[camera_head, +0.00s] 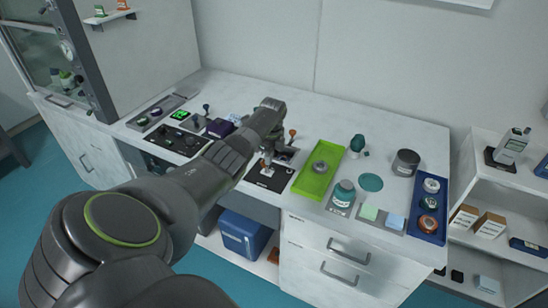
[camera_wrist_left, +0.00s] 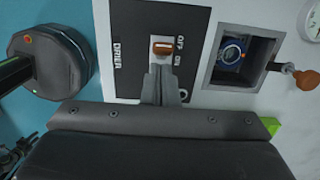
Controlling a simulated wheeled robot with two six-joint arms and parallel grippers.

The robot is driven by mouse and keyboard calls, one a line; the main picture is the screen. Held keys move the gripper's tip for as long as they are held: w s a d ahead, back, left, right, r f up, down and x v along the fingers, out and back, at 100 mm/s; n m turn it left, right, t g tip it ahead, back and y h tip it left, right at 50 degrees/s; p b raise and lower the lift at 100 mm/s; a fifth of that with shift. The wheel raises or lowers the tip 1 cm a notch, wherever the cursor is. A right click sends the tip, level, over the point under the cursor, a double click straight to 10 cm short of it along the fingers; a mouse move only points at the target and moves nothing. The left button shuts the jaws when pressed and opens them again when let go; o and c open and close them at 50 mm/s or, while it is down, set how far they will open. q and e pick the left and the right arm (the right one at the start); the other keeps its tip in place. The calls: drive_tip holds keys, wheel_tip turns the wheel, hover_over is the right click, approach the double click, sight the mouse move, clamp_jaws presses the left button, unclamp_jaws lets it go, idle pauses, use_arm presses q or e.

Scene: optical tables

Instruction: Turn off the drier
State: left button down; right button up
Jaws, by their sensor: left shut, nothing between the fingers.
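The drier's black panel (camera_wrist_left: 128,60), lettered DRIER with OFF and ON marks, lies in front of my left gripper (camera_wrist_left: 163,70) in the wrist view. Its small switch, with an orange tip (camera_wrist_left: 162,47), shows just beyond the fingertips. The fingers are shut and empty, very close to the switch; I cannot tell if they touch it, and its base is partly hidden. The switch's exact position is hard to tell. In the head view the panel (camera_head: 266,180) lies on the bench, with my left gripper (camera_head: 266,163) over it. My right gripper is not in view.
A square recess (camera_wrist_left: 237,57) with an orange-knobbed lever (camera_wrist_left: 306,80) is beside the panel. A green tray (camera_head: 307,182) lies to the right, with a blue tray (camera_head: 440,238) farther right. Black control panels (camera_head: 176,141) are to the left.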

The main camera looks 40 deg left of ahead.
use_arm(q)
drive_tip(key=shift+w+d, duration=0.1)
drive_tip(key=shift+d, duration=0.1)
drive_tip(key=shift+d+r, duration=0.1)
drive_tip(key=shift+r, duration=0.05)
drive_tip(key=shift+r+p, duration=0.7)
drive_tip(key=shift+p, duration=0.15)
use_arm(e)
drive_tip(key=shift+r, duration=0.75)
